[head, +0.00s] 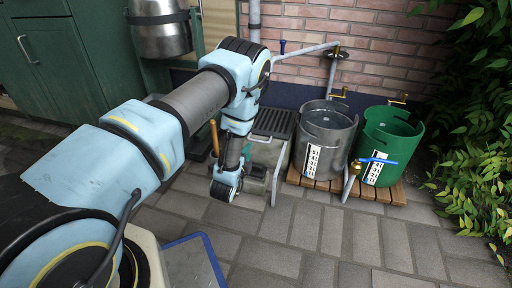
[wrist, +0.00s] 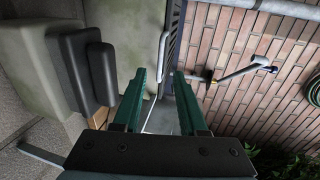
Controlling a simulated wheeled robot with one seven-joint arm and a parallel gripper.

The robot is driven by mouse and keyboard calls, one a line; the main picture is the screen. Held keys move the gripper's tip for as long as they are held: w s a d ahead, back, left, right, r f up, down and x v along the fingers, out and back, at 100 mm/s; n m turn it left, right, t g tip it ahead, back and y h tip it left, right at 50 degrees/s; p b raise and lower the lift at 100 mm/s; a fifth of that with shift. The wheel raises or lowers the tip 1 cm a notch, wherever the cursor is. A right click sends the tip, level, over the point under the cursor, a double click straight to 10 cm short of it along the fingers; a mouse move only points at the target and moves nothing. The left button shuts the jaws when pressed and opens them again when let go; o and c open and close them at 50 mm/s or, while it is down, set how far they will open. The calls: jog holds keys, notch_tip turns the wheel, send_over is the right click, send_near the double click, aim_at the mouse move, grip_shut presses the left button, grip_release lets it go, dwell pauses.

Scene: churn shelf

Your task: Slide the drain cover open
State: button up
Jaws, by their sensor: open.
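The drain cover (head: 272,122), a dark slatted grate, lies on top of a pale stone trough (head: 268,157) against the wall. A bent pale metal bar (head: 280,172) comes down at the trough's front right. A pale bar (wrist: 162,62) and a dark strip (wrist: 174,42) show beyond the fingertips; I cannot tell whether the strip is the cover.
A metal tub (head: 325,140) and a green tub (head: 392,145) stand on a wooden pallet (head: 340,186) to the right. A blue-handled tap (head: 376,160) is in front. Black blocks (wrist: 78,60) are left in the wrist view. The paving (head: 330,240) in front is clear.

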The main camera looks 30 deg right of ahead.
jog(key=b+x, duration=0.4)
jog(key=x, duration=0.6)
jog(key=shift+w+d, duration=0.1)
grip_shut()
dwell(1.2)
